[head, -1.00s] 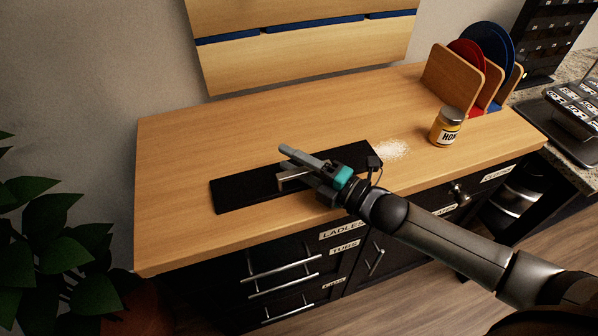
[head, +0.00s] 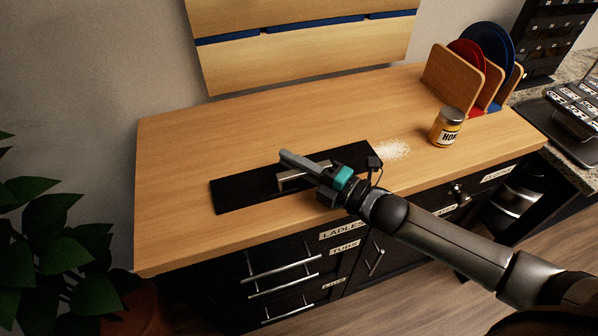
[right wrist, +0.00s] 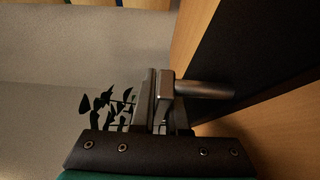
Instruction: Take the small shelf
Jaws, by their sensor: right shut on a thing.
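A flat black panel (head: 238,196) lies on the wooden counter top, with a metal bar handle (head: 291,181) standing off it. I take this panel to be the small shelf. My right gripper (head: 300,170) comes in from the right and is shut on the handle. In the right wrist view, the fingers (right wrist: 165,105) are closed at the end of the metal handle (right wrist: 205,90), which sticks out from the black panel (right wrist: 245,50). The gripper and arm hide part of the panel. My left gripper is not in view.
A honey jar (head: 446,128) stands on the counter (head: 180,150) at right, near a patch of white grains (head: 392,149). A wooden rack (head: 452,75) with red and blue boards is behind it. A plant (head: 55,230) stands at left. The counter's back left is clear.

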